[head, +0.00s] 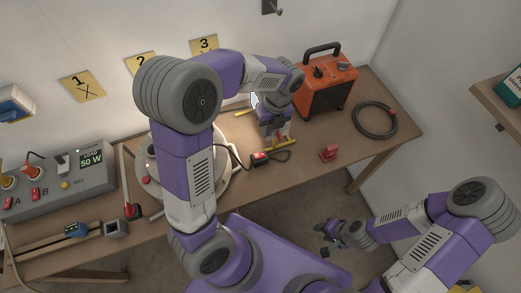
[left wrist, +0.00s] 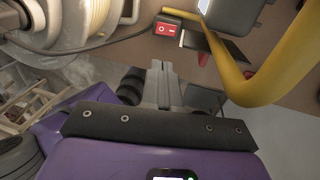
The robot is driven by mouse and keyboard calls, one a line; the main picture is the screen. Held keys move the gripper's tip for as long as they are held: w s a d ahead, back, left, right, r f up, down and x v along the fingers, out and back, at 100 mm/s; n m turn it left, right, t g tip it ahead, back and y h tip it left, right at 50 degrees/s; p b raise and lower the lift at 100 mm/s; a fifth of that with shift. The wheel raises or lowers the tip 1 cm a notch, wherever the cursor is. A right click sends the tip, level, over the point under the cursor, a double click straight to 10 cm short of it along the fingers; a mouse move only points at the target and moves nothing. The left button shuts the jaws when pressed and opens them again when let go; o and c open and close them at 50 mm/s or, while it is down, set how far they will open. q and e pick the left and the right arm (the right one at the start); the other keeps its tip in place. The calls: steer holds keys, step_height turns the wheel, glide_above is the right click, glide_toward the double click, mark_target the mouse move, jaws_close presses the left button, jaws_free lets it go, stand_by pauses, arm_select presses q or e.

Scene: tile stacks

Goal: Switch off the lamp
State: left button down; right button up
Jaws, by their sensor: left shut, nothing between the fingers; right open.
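The lamp's yellow tubular stand (head: 284,145) is on the table, partly hidden by my left arm; its tube is large in the left wrist view (left wrist: 232,65). A bright glow lies on the table and wall beside it. A small dark box with a red rocker switch (head: 261,158) sits on a black cord in front of the lamp. The red switch also shows in the left wrist view (left wrist: 166,28), beyond my fingertips. My left gripper (left wrist: 159,66) is shut and empty, with an apparent gap to the switch. My right gripper (head: 327,240) is open and empty, off the table front.
An orange heater (head: 327,83) and a coiled black cable (head: 375,120) are at the table's right. A small red object (head: 329,153) lies near the front edge. A grey power panel (head: 60,180) reading 50 W stands at left. A round pale reel (head: 222,183) is partly behind my left arm.

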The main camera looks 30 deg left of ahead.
mark_target(258, 158)
arm_select(q)
steer(key=f+b, duration=0.1)
steer(key=f, duration=0.3)
steer(key=s+a+f+b, duration=0.1)
steer(key=f, duration=0.4)
steer(key=s+f+b, duration=0.1)
steer(key=f, duration=0.3)
steer(key=shift+a+f, duration=0.35)
arm_select(e)
step_height(258, 158, down, 3)
steer(key=shift+f, duration=0.1)
